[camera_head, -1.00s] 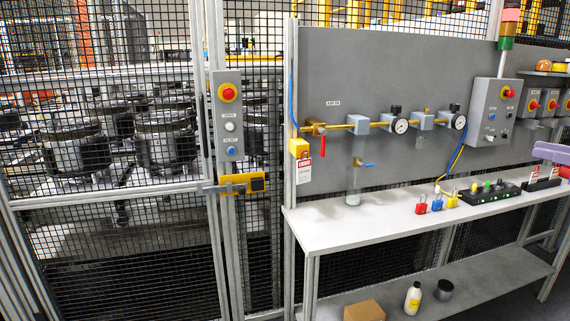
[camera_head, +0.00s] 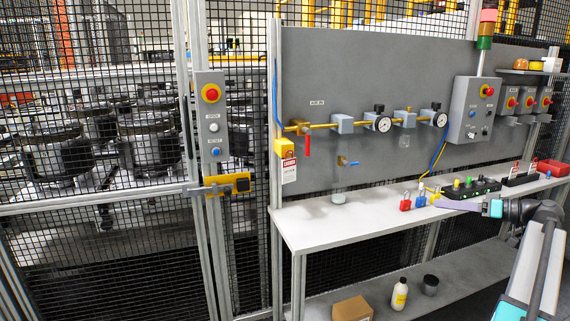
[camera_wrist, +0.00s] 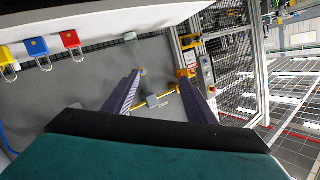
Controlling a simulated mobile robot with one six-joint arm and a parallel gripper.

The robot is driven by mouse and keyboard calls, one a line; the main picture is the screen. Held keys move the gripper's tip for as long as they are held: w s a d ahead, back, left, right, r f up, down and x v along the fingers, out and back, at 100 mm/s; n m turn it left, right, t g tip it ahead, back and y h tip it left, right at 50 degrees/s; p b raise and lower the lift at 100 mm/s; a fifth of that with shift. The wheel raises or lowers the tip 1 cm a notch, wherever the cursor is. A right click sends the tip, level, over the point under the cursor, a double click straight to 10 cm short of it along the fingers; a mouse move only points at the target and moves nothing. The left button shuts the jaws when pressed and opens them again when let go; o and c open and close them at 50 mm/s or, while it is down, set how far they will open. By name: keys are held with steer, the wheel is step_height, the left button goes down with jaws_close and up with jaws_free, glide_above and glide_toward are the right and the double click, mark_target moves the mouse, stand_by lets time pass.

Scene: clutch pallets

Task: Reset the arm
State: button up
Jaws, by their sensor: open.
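My arm (camera_head: 535,265) reaches in from the right edge of the head view, over the right part of the white bench. My gripper (camera_head: 455,204) has a teal body and purple fingers, and it shows near the bench's front edge by the padlocks. In the wrist view my gripper (camera_wrist: 161,80) has its two fingers spread apart, with nothing held between them. Beyond the fingers, the wrist view shows the grey panel (camera_wrist: 90,95) and its brass air line in a turned view.
The bench (camera_head: 320,225) carries red, blue and yellow padlocks (camera_head: 421,199), a black box with coloured buttons (camera_head: 470,187) and a red bin (camera_head: 553,167). A control box (camera_head: 472,110) is on the panel. A cardboard box (camera_head: 352,309) and a bottle (camera_head: 399,294) stand on the lower shelf.

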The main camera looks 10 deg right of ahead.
steer(key=w+a+f+m+g, duration=0.1)
steer(key=w+a+f, duration=0.2)
steer(key=a+f, duration=0.3)
steer(key=w+a+f+m+g, duration=0.1)
steer(key=w+a+f, duration=0.15)
steer(key=f, duration=0.65)
steer(key=s+a+f+m+g+h, duration=0.1)
steer(key=a+f+g, duration=0.2)
steer(key=a+f, duration=1)
steer(key=s+a+f+m+g, duration=0.15)
steer(key=a+f+g, duration=0.25)
steer(key=a+f, duration=0.9)
steer(key=s+a+f+g+h, duration=0.1)
steer(key=s+a+f+g, duration=0.2)
steer(key=s+a+f, duration=0.5)
steer(key=s+a+f+g+h, duration=0.25)
steer(key=s+f, duration=0.35)
steer(key=f, duration=0.5)
steer(key=s+a+f+g+h, duration=0.1)
steer(key=s+f, duration=0.2)
steer(key=s, duration=0.4)
steer(key=s+a+f+n+g+h, duration=0.1)
steer(key=s+a+f+h, duration=0.1)
steer(key=s, duration=0.4)
steer(key=s+a+f+n+g+h, duration=0.1)
steer(key=s+a+f+h, duration=0.1)
steer(key=s, duration=0.5)
steer(key=shift+x, duration=0.95)
steer(key=shift+w, duration=0.15)
